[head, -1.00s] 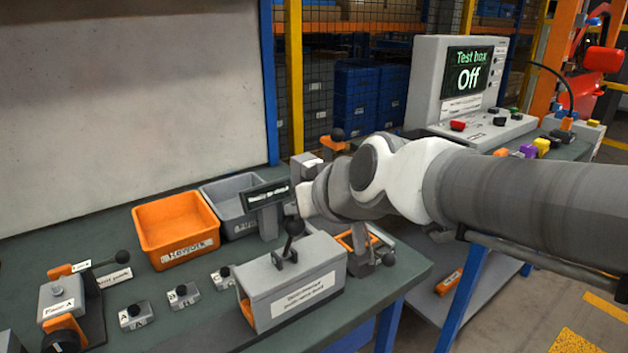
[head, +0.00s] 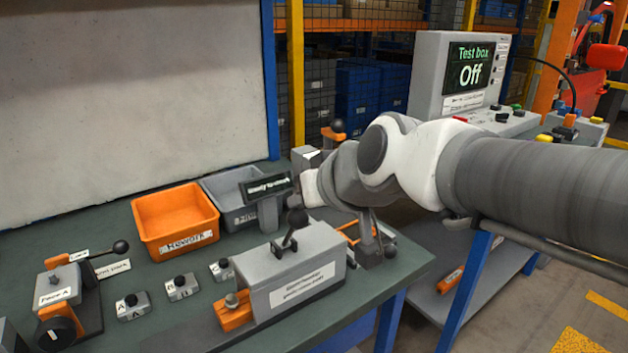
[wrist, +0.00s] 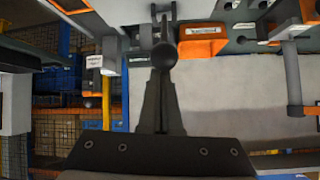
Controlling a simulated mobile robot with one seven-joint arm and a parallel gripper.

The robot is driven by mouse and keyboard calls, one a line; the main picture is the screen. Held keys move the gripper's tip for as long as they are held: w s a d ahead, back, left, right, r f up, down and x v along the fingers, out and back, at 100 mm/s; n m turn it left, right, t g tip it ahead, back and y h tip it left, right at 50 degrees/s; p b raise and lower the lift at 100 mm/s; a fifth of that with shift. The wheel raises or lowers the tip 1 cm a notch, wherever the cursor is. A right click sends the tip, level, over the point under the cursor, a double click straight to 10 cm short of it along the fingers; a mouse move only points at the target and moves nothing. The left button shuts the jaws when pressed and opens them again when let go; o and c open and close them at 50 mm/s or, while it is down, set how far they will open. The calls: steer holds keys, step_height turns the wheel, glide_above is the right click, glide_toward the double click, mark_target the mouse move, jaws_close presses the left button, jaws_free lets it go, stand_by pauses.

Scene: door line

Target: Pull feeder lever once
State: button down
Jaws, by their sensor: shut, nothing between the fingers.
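A grey box (head: 290,268) with a label too small to read stands at the table's front. A lever with a black ball knob (head: 297,217) rises from its top. No label I can read says which lever is the feeder lever. In the wrist view my gripper (wrist: 164,72) is shut and empty. A black ball knob on a lever (wrist: 165,54) lies right by the fingertips; I cannot tell whether they touch. An orange piece (head: 236,316) with a small grey knob sits at the box's left end.
Several small grey blocks lie between. The test box (head: 468,75) reads Off.

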steer(key=w+a+r+p, duration=0.1)
steer(key=w+r+p, duration=0.1)
steer(key=w+r, duration=0.1)
steer(key=f+p+v, duration=0.1)
steer(key=v, duration=0.8)
steer(key=shift+s+d+r+p, duration=0.2)
steer(key=shift+s+d+p, duration=0.15)
steer(key=shift+s, duration=0.25)
steer(key=s+d+f+m+g+h+p, duration=0.1)
steer(key=s+d+f+m+g+h, duration=0.15)
steer(key=s+d+f, duration=0.35)
steer(key=s+d+f+m+g+h, duration=0.1)
steer(key=s+d+f+m+h, duration=0.25)
steer(key=d+f, duration=0.35)
step_height(320, 180, up, 16)
steer(key=d+n+p, duration=0.1)
steer(key=p, duration=1.4)
steer(key=shift+r+p, duration=0.25)
steer(key=shift+p, duration=0.15)
